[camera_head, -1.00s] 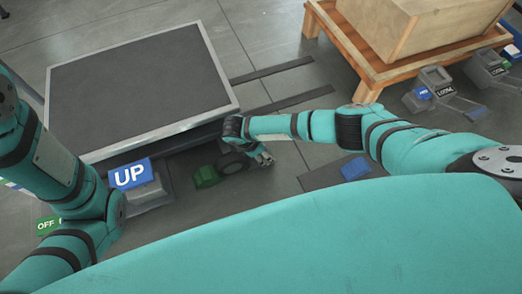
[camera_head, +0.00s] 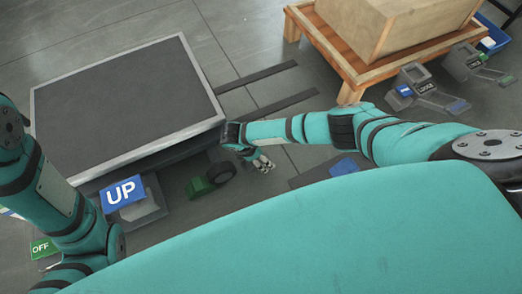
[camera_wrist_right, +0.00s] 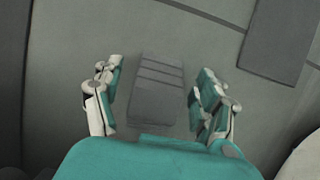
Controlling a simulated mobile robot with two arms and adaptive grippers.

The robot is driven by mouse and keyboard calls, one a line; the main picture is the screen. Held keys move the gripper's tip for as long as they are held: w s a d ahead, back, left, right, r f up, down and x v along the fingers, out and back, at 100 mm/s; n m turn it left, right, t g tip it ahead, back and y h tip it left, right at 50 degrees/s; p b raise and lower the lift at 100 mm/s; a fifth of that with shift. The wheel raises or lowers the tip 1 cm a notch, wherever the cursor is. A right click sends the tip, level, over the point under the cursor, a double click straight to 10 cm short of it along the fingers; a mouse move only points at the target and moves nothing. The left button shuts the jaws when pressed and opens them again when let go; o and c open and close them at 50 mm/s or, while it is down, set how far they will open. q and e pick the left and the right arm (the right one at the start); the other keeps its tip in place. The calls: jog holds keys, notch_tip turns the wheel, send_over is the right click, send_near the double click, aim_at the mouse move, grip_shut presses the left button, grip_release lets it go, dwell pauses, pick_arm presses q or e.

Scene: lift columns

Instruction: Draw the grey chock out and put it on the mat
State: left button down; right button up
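The grey chock (camera_wrist_right: 157,90) is a ridged wedge on the floor in the right wrist view. My right gripper (camera_wrist_right: 158,85) is open, with one finger on each side of the chock and a gap visible on both sides. In the head view the right gripper (camera_head: 264,164) is low beside the lift table, and I cannot make out the grey chock there. The dark mat (camera_head: 305,180) lies right of this gripper, partly covered by my body. A dark flat rectangle, probably the mat (camera_wrist_right: 275,40), shows at upper right in the wrist view. My left gripper is out of view.
A lift table (camera_head: 125,95) fills the left, with an UP pedal (camera_head: 125,193) at its front. A green block (camera_head: 200,188) and a dark wheel (camera_head: 222,173) are left of the right gripper. A blue block (camera_head: 343,167) is at the mat. A wooden stand (camera_head: 352,72) is behind.

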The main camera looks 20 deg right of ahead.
jog(key=v, duration=1.2)
dwell(0.4)
